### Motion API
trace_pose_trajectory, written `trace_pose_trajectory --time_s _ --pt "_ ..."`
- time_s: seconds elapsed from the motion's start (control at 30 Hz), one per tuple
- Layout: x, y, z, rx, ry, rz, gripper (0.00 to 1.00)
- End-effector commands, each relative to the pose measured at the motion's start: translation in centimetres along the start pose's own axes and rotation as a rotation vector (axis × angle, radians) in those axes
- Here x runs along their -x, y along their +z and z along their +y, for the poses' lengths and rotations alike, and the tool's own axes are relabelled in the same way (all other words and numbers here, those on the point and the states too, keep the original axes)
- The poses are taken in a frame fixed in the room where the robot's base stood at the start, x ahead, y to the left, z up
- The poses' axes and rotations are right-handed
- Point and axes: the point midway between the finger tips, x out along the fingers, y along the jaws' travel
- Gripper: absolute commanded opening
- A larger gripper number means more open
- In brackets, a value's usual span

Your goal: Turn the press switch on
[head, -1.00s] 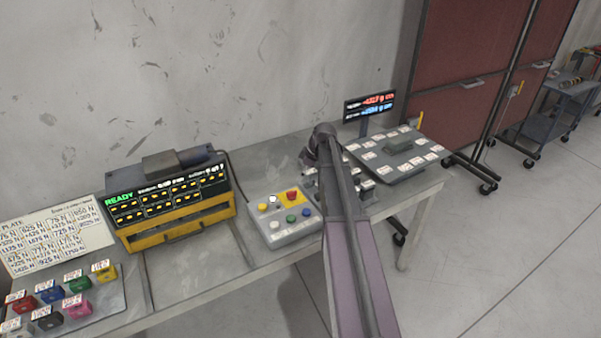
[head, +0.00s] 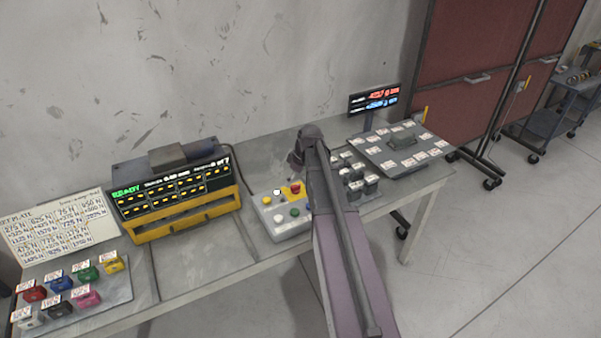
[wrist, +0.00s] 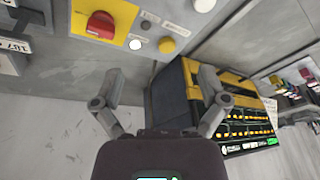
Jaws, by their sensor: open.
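A grey control box (head: 302,226) stands on the bench, left of my arm. It carries a red knob (head: 295,188) on a yellow plate, plus yellow, white, green and grey buttons. The wrist view shows the red knob (wrist: 101,25) on its yellow plate (wrist: 122,13) at the top left. A lit white button (wrist: 137,44) and a yellow button (wrist: 167,46) are beside it. I cannot read which control is labelled as the press switch. My gripper (wrist: 162,88) is open and empty, apart from the controls. The head view does not show its fingers clearly.
A yellow-framed display unit (head: 180,232) reading READY stands left of the box, with coloured blocks (head: 60,282) further left. Right of my arm are labelled grey pieces (head: 368,183), a plate with tags (head: 378,155) and a small red-and-blue readout (head: 374,99).

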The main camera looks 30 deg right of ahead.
Motion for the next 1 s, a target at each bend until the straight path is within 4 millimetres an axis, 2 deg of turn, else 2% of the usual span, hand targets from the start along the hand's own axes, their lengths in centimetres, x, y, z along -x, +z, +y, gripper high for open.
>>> trace_pose_trajectory --time_s 0.1,1.0 --pt "-0.5 0.1 -2.0 -0.038 0.001 -0.018 0.93" --pt "-3.3 1.8 -14.1 -0.359 0.072 -0.141 0.93"
